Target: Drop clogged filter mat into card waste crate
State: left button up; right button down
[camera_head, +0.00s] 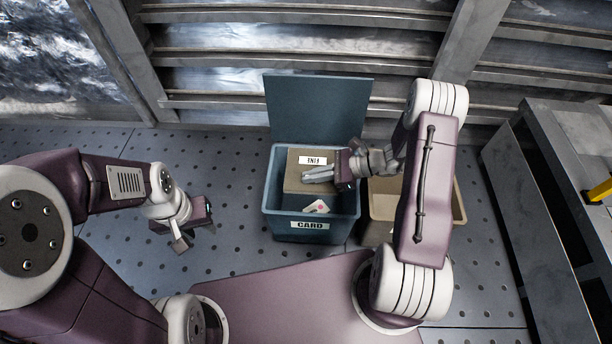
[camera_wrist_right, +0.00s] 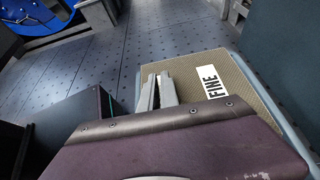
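The clogged filter mat (camera_head: 297,180) is a brown slab with a white label reading FINE. It lies inside the blue card crate (camera_head: 350,208), near the rim, and it also shows in the right wrist view (camera_wrist_right: 238,108). My right gripper (camera_head: 316,174) reaches over the crate from the right, with its fingers over the mat's face. In the right wrist view its fingers (camera_wrist_right: 157,90) are close together; whether they grip part of the mat is unclear. My left gripper (camera_head: 194,236) is apart from the crate, over the floor at left, with its fingers spread and empty.
The crate's lid (camera_head: 318,108) stands open at its back. A pale card piece with a red mark (camera_head: 317,206) lies in the crate. A tan crate (camera_head: 380,208) stands right beside it, partly hidden by my right arm. A grey bench (camera_head: 560,180) stands at right. Floor at left is clear.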

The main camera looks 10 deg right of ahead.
jog(key=shift+f+b, duration=3.05)
jog(key=shift+f, duration=0.15)
jog(key=shift+r, duration=0.15)
jog(key=c, duration=1.5)
grip_release()
jog(key=shift+c, duration=0.2)
jog(key=p+v, duration=0.5)
jog(key=v, duration=0.3)
jog(key=shift+d+r, duration=0.15)
jog(key=shift+r, duration=0.15)
jog(key=shift+s+d, duration=0.15)
jog(key=shift+d, duration=0.25)
jog(key=shift+a, duration=0.1)
